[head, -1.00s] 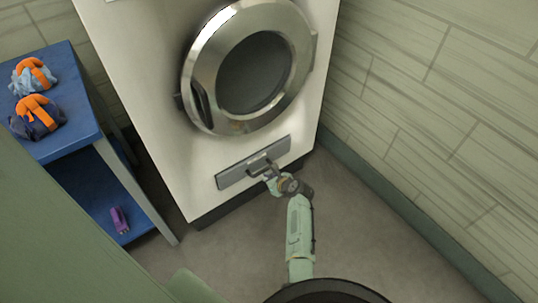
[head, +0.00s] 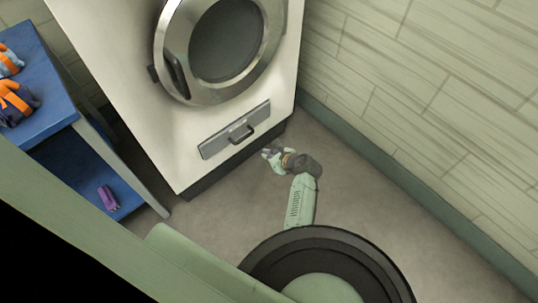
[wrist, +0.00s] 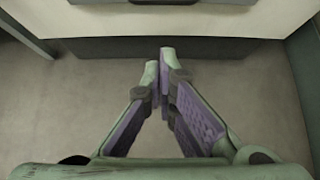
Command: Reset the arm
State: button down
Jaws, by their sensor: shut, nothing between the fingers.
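My gripper (head: 268,153) is low over the floor in front of the white washing machine (head: 150,100), apart from it. In the wrist view my gripper (wrist: 159,65) points at the machine's dark base, with its fingertips together and nothing between them. The machine's grey lower panel (head: 217,143) with its dark handle (head: 241,133) is just up and left of the gripper in the head view. The round steel door (head: 170,55) above looks shut.
A blue shelf unit (head: 50,126) stands at the left with blue and orange bags (head: 14,101) on top. A purple item (head: 107,197) lies on its lower shelf. A tiled wall (head: 440,90) is at the right. The grey floor (head: 370,190) between is clear.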

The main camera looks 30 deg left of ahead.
jog(key=shift+s+d+r, duration=0.15)
jog(key=shift+d+r, duration=0.1)
jog(key=shift+d, duration=0.1)
